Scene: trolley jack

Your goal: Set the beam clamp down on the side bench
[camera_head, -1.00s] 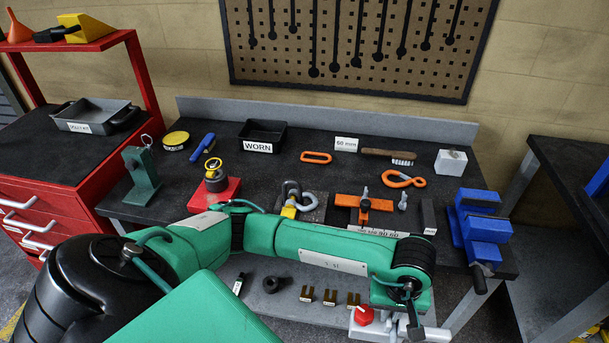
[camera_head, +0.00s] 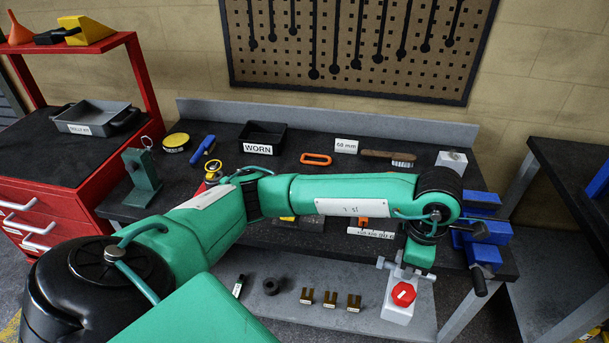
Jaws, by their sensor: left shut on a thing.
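My left arm reaches across the front of the main bench. Its gripper (camera_head: 408,272) is below the wrist, in front of the bench's right front edge. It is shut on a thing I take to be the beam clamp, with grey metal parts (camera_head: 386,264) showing. A pale block with a red knob (camera_head: 403,295) hangs there too. I cannot tell where gripper ends and clamp begins; the fingertips are hidden. The side bench (camera_head: 565,170) stands at the right, apart from the gripper, with a dark top whose visible near part is bare. My right gripper is not in view.
A blue vise (camera_head: 484,240) sits on the main bench's right end, close beside my wrist. A WORN tray (camera_head: 262,137), an orange link (camera_head: 316,159) and a wire brush (camera_head: 388,156) lie behind the arm. A gap separates the benches. Brass pieces (camera_head: 330,298) rest on the lower shelf.

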